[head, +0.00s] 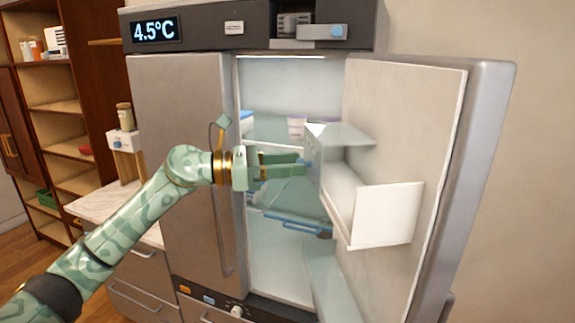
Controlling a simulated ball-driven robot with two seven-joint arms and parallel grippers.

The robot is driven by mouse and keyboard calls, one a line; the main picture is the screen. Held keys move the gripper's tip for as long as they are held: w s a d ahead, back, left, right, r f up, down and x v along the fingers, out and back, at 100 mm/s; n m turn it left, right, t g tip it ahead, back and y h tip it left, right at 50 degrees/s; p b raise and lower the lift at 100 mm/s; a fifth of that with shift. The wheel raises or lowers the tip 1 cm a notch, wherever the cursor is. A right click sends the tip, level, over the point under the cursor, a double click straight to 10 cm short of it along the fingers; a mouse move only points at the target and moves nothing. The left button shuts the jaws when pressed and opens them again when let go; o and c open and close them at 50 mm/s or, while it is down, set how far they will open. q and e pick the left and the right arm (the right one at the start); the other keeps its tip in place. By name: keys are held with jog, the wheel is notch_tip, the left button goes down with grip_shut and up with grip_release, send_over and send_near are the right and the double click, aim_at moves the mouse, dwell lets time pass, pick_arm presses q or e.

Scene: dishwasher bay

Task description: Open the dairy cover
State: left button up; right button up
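The fridge's right door (470,150) stands wide open. On its inner side is a dairy compartment with a pale translucent cover panel (345,136) at the top and a white bin front (388,213) lower down. A narrow bluish front edge (313,172) shows at the compartment's left end. My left gripper (304,165) reaches in from the left, its fingertips at or very near this edge. Whether they touch or grip it is unclear, as the tips blend with the pale parts behind. My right gripper is not in view.
The fridge's left door (185,150) is closed, with a long vertical handle (221,230). Shelves with a few containers (297,127) and a blue-handled drawer (290,224) lie inside. A wooden shelf unit (60,130) and white counter (110,207) stand at the left.

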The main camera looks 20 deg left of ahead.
pick_arm(q)
jog(key=shift+s, duration=0.1)
jog(key=b+v, duration=0.6)
jog(key=v, duration=1)
jog(key=shift+a, duration=0.15)
